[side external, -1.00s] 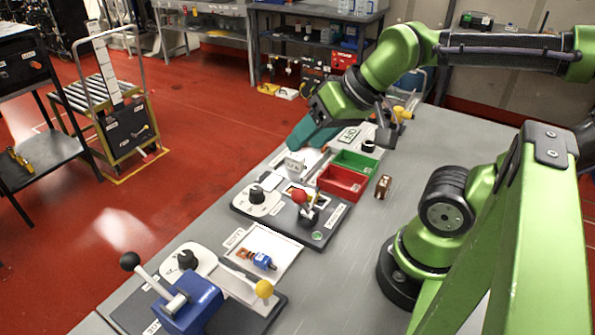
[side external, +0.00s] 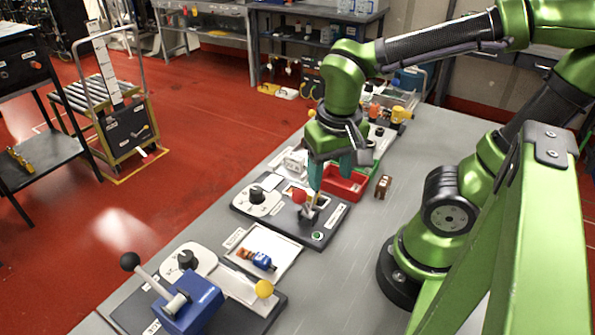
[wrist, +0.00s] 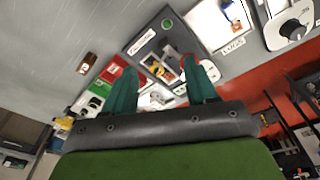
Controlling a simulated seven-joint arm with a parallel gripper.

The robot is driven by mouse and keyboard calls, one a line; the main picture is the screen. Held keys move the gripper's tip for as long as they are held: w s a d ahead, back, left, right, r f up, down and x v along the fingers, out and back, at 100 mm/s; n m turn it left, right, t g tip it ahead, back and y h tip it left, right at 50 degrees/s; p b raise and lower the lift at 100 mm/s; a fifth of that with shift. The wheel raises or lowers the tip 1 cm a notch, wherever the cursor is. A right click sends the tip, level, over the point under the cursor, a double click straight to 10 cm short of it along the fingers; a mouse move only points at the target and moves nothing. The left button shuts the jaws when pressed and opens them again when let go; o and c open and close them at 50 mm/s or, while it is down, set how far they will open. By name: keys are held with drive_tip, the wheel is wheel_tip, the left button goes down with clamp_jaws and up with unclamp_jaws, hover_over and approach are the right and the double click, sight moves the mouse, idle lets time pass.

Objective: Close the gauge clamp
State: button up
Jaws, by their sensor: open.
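A dark board (side external: 270,218) in the middle of the bench carries a small metal clamp (side external: 309,214) with a red ball handle (side external: 299,196). The handle stands up. I cannot read the board's label, so I take this as the gauge clamp. My gripper (side external: 330,178) is open, its teal fingers pointing down just above the board's far side, close behind the handle. In the wrist view the board (wrist: 143,43) lies beyond my gripper (wrist: 160,66), and the clamp shows partly between the fingers, with red beside the right finger.
A red bin (side external: 343,186) stands beside the board, with a green bin partly hidden behind my gripper. A white tray (side external: 285,245) holds a blue and orange part. A blue lever fixture (side external: 190,302) is at the front. A small brown block (side external: 383,186) sits at right.

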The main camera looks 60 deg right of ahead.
drive_tip(key=s+d+f+m+g+h, duration=0.1)
drive_tip(key=d+f+m+g+h, duration=0.15)
drive_tip(key=h, duration=0.25)
drive_tip(key=m+t+h, duration=0.6)
drive_tip(key=m+h, duration=0.1)
drive_tip(key=h, duration=0.4)
hover_over(297, 201)
drive_tip(key=a, duration=0.1)
wheel_tip(297, 201, down, 6)
drive_tip(key=shift+s+r, duration=0.1)
drive_tip(key=shift+s, duration=0.05)
drive_tip(key=shift+x, duration=1.1)
drive_tip(key=shift+d+r, duration=0.15)
drive_tip(key=shift+d, duration=0.15)
drive_tip(key=shift+c, duration=0.5)
clamp_jaws()
